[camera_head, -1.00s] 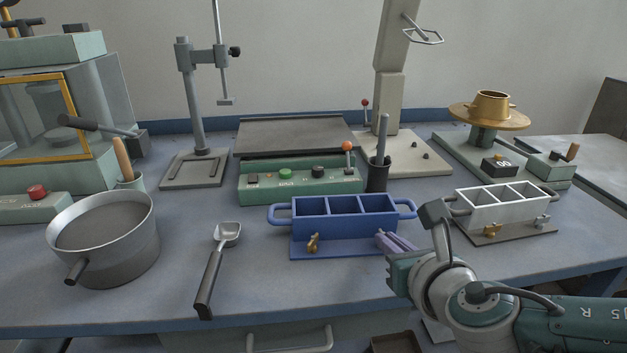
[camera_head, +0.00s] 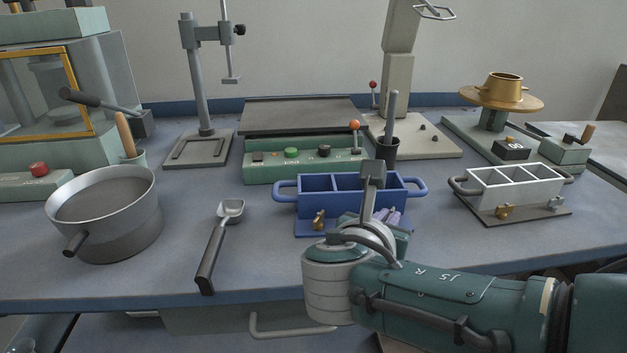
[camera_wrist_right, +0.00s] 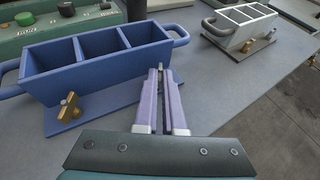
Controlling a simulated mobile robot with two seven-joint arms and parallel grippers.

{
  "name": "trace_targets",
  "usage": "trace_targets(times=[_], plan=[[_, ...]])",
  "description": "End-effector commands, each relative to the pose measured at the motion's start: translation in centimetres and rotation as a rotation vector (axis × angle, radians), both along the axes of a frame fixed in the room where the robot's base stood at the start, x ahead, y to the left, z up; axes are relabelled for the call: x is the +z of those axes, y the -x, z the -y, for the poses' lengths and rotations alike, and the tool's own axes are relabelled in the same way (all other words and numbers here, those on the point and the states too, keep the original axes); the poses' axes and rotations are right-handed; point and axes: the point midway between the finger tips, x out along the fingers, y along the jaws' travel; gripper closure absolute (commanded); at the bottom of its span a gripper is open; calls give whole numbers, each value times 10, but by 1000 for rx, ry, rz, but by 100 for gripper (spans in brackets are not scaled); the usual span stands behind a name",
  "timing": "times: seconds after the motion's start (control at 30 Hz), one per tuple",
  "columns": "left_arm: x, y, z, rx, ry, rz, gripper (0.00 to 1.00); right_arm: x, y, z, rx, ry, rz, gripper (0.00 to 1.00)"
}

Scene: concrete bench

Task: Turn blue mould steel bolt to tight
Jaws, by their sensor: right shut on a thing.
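The blue mould (camera_head: 345,201) is a long box with three compartments and a loop handle at each end. It also shows in the wrist view (camera_wrist_right: 100,65). A brass bolt (camera_wrist_right: 68,106) stands at its left front. My right gripper (camera_wrist_right: 162,72) is at the right front of the blue mould, its lavender fingers shut on the steel bolt (camera_wrist_right: 166,74). Only a little of the bolt shows between the fingertips. In the head view my wrist hides part of the gripper (camera_head: 390,217). My left gripper is not in view.
A white mould (camera_head: 517,187) with its own bolts stands to the right. A scoop (camera_head: 218,245) and a metal pan (camera_head: 105,222) lie to the left. A green control box (camera_head: 300,165) is behind the blue mould. Bench between the two moulds is clear.

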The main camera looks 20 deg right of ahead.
Motion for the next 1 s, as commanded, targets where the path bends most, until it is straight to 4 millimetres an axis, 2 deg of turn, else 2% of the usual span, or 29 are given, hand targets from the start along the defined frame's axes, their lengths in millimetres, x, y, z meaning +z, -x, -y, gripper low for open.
trace_targets(times=[0.43,0.47,0.57,0.83,1.0], plan=[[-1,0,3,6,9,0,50,0,0,1,-9,1,0,100],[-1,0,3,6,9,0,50,0,0,1,-9,1,0,90],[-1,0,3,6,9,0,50,0,0,1,-9,1,0,80],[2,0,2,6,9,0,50,2,1,-1,-9,0,0,80],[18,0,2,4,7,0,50,14,16,-17,-7,-2,-1,80]])
